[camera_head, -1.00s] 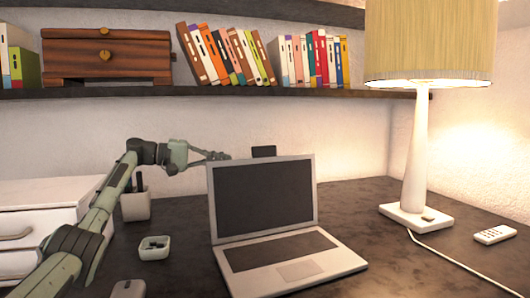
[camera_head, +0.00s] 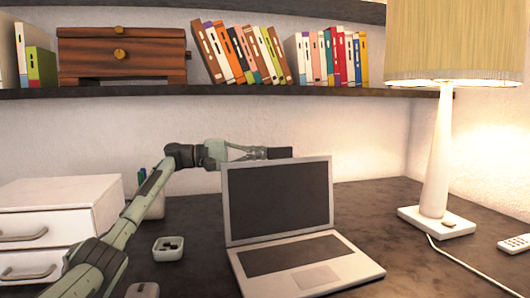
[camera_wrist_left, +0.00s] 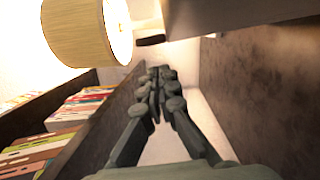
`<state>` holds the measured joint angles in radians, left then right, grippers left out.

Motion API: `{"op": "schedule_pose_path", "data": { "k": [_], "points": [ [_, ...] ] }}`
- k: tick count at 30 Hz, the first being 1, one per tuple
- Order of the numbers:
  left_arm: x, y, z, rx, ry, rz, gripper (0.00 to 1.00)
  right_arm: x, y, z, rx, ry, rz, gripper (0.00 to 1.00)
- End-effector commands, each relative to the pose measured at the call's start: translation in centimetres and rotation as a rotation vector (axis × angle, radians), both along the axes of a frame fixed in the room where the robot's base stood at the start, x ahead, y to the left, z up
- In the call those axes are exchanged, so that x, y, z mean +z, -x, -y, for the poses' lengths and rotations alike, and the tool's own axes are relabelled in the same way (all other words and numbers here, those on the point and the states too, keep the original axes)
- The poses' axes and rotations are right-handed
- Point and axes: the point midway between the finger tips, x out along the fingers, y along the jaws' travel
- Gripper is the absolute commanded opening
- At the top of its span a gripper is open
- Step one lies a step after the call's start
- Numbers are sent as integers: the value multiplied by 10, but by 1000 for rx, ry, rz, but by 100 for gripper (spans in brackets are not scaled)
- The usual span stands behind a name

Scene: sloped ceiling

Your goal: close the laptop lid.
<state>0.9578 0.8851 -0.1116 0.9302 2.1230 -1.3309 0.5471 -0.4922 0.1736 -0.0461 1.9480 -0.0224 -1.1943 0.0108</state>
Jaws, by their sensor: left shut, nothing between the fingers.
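The silver laptop (camera_head: 309,276) stands on the dark desk with its lid (camera_head: 279,196) open and raised, its dark screen facing me. My left gripper (camera_head: 262,153) reaches in from the left, behind the lid and around the height of its top edge. Its fingers are shut with nothing between them. The fingers also show shut in the left wrist view (camera_wrist_left: 158,76). Whether they touch the lid's back cannot be told. My right gripper is not in view.
A lamp (camera_head: 434,170) stands right, white drawers (camera_head: 60,225) left. A small dish (camera_head: 168,248) lies left of the laptop. A bookshelf (camera_head: 200,90) runs above. Desk right of the laptop is mostly clear.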

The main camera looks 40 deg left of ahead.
Motion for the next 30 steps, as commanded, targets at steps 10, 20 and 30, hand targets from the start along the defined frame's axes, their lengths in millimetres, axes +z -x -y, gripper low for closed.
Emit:
{"op": "schedule_pose_path", "data": {
  "k": [10,20,30],
  "points": [
    [3,12,16,0,-1,1,0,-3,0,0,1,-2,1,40],
    [3,12,17,0,-1,2,0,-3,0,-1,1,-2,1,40],
    [7,14,25,-3,-58,45,0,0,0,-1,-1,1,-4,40]
  ]
}}
